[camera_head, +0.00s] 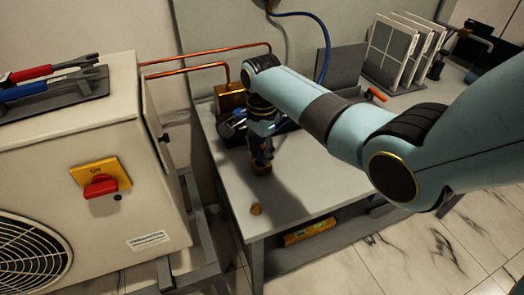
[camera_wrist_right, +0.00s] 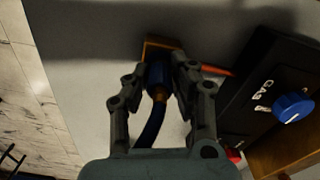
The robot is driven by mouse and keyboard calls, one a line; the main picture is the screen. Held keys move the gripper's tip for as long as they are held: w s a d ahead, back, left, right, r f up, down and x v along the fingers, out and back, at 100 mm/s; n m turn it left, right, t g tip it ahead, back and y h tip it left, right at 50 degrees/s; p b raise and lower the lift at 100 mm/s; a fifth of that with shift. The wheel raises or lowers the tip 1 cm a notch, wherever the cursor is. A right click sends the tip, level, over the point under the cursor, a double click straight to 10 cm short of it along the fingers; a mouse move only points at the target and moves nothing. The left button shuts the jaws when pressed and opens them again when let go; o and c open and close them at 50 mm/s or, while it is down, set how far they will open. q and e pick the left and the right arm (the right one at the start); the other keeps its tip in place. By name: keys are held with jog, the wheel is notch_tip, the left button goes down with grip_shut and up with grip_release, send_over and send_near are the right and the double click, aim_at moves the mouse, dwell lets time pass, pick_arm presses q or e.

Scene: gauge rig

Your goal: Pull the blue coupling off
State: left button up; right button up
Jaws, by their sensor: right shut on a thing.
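The blue coupling (camera_wrist_right: 156,76) shows in the right wrist view, with a brass end and a dark blue hose (camera_wrist_right: 151,125) running back toward my wrist. My right gripper (camera_wrist_right: 162,70) is shut on it, one finger on each side. A brass-coloured square part (camera_wrist_right: 162,44) lies just beyond the coupling; I cannot tell whether the two are joined. In the head view my right gripper (camera_head: 262,163) points down over the grey table, and the coupling is hard to make out there. My left gripper is in neither view.
A small brass piece (camera_head: 256,209) lies on the grey table (camera_head: 310,190). A white unit with a red switch (camera_head: 101,186) stands left, with copper pipes (camera_head: 190,67) behind. Filter panels (camera_head: 392,50) stand at the back right. The wrist view shows a blue knob (camera_wrist_right: 293,108) on a black panel.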

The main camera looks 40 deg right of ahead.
aim_at(262, 143)
jog(key=o, duration=0.3)
grip_shut()
jog(key=shift+r, duration=0.15)
jog(key=shift+r+p, duration=2.5)
jog(key=shift+p, duration=0.55)
jog(key=shift+f, duration=0.1)
